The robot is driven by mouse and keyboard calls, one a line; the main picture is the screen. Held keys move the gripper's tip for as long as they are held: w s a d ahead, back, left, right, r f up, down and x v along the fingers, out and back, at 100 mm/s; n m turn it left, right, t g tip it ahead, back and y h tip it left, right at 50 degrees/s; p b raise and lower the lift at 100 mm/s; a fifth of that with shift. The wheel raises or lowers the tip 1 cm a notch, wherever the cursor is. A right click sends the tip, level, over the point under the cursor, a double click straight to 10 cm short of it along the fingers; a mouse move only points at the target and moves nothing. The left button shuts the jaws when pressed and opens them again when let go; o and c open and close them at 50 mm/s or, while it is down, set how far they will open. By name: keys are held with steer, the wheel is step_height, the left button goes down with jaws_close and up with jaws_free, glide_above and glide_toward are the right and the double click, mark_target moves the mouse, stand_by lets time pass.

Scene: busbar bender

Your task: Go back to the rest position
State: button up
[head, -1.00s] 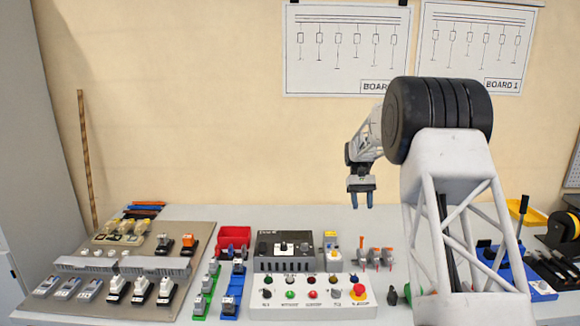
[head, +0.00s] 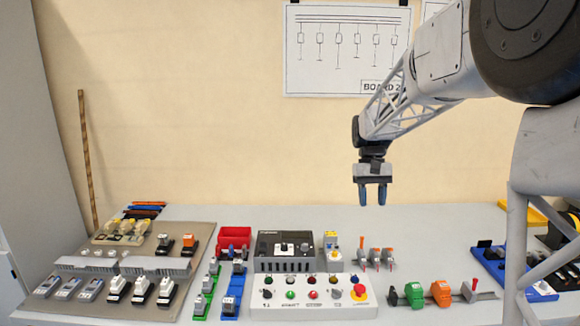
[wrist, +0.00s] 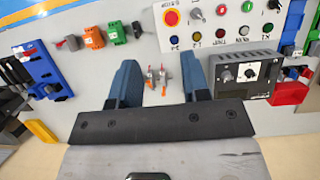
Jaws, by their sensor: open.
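My gripper (head: 372,193) hangs in the air above the back part of the bench, fingers pointing down. Its two blue fingers are apart with nothing between them. In the wrist view my gripper (wrist: 160,82) is open, and small orange- and red-handled levers (wrist: 158,76) show on the bench beyond the gap. The same levers (head: 376,256) stand below the gripper in the head view, apart from it.
A control panel with a red button (head: 312,296) and a black device (head: 285,250) stand at the middle. Green (head: 413,293) and orange (head: 441,292) blocks sit to the right. A panel of components (head: 90,305) fills the left. The air around the gripper is clear.

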steer(key=s+a+r+t, duration=0.2)
steer(key=s+t, duration=0.1)
steer(key=s, duration=1.8)
steer(key=s+f+t, duration=0.1)
steer(key=s+f, duration=0.2)
steer(key=s, duration=0.6)
steer(key=s+a+f+t, duration=0.1)
steer(key=s+f+t, duration=0.1)
steer(key=s, duration=0.8)
steer(key=shift+a+f+t, duration=0.3)
steer(key=shift+f, duration=0.35)
